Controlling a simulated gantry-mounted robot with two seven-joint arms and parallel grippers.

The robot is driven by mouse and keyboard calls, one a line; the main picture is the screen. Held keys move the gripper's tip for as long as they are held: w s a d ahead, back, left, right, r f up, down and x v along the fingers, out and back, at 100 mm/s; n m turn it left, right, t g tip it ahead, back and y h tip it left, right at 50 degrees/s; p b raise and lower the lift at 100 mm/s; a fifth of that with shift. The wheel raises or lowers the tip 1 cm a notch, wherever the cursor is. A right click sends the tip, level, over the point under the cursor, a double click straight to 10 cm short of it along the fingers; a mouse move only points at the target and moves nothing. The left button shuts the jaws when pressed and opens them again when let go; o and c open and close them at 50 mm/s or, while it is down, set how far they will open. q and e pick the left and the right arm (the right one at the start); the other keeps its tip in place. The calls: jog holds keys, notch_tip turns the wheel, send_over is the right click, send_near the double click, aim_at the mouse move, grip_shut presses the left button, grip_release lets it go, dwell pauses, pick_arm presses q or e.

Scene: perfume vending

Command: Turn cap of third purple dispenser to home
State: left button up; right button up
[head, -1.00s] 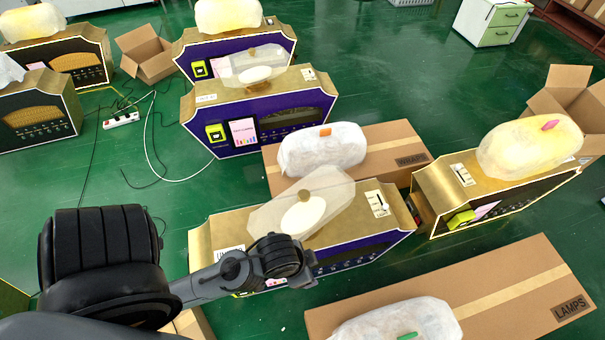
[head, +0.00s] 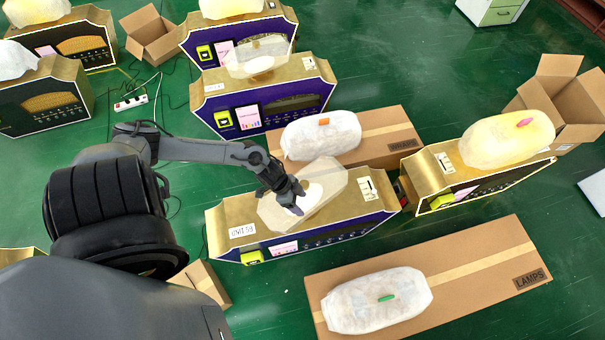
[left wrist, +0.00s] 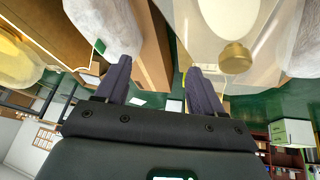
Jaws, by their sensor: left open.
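The nearest purple dispenser (head: 330,222), with a gold top, carries a clear bottle (head: 325,185) with a pale round part inside. My left gripper (head: 296,205) reaches over this bottle from the left and hides part of it. In the left wrist view a round gold cap (left wrist: 236,57) shows on the clear bottle. My left gripper's two dark fingers (left wrist: 163,80) are spread apart with nothing between them. The cap lies to the right of both fingers, apart from them. My right gripper is not in view.
Two more purple dispensers (head: 262,105) stand behind. A flat brown carton (head: 450,275) with a white wrapped bundle (head: 375,300) lies in front. Another wrapped bundle (head: 320,135) lies behind the nearest dispenser. A black-and-gold dispenser (head: 430,185) stands to the right.

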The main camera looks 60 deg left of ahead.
pick_arm(q)
jog(key=y+p, duration=0.1)
jog(key=p, duration=0.1)
send_near(304, 184)
jog(key=r, duration=0.2)
jog(key=b+x, duration=0.1)
jog(key=x, duration=0.2)
jog(key=b+x, duration=0.1)
jog(key=x, duration=0.3)
jog(key=b+x, duration=0.1)
jog(key=x, duration=0.2)
jog(key=shift+s+a+f, duration=0.1)
jog(key=shift+s+f, duration=0.15)
jog(key=shift+f, duration=0.1)
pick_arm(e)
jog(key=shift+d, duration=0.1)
